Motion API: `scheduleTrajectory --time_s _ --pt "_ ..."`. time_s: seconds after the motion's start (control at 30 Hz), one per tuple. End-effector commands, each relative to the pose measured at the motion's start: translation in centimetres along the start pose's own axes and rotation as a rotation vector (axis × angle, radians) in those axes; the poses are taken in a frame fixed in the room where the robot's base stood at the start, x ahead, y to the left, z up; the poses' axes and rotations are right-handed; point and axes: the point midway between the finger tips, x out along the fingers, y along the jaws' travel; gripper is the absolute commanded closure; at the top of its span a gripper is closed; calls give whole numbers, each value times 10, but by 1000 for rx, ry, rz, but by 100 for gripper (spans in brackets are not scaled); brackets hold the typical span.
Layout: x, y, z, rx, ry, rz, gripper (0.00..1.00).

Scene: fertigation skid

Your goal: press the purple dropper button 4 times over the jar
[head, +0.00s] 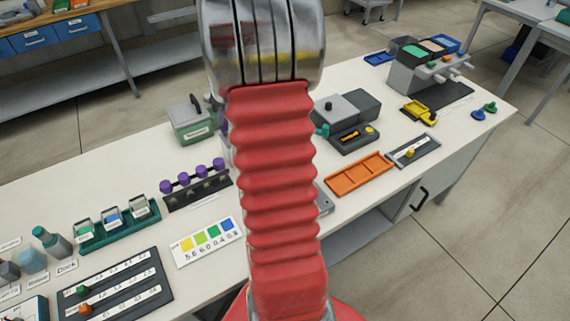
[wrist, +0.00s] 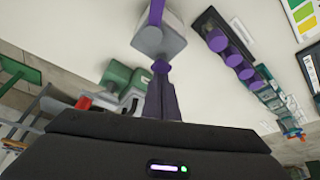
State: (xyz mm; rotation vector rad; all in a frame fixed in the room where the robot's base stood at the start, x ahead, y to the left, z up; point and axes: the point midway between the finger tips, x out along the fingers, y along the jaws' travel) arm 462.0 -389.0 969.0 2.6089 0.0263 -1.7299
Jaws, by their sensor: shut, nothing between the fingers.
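My gripper (wrist: 162,80) shows in the wrist view with its dark fingers together, shut and empty. Just past the fingertips is a small purple piece (wrist: 161,67) at the near side of a grey block (wrist: 160,42); I take it for the dropper button. The fingertips are at or very near it, and contact cannot be told. A purple bar (wrist: 156,12) rises from the block's far side. I cannot make out the jar in either view. In the head view my red arm covers the middle of the bench and hides my gripper and the dropper.
A black rack with several purple-topped pieces (head: 190,184) stands left of my arm; it also shows in the wrist view (wrist: 230,58). A colour chart (head: 207,242) lies in front. A grey-green box (head: 191,122) stands behind; an orange tray (head: 359,174) lies right.

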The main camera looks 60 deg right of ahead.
Motion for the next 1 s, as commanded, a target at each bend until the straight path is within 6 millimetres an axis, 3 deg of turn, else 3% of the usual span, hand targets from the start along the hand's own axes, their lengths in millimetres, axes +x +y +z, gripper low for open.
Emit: scheduleTrajectory --time_s 1.0 --pt "19 0 8 0 -1 -1 100"
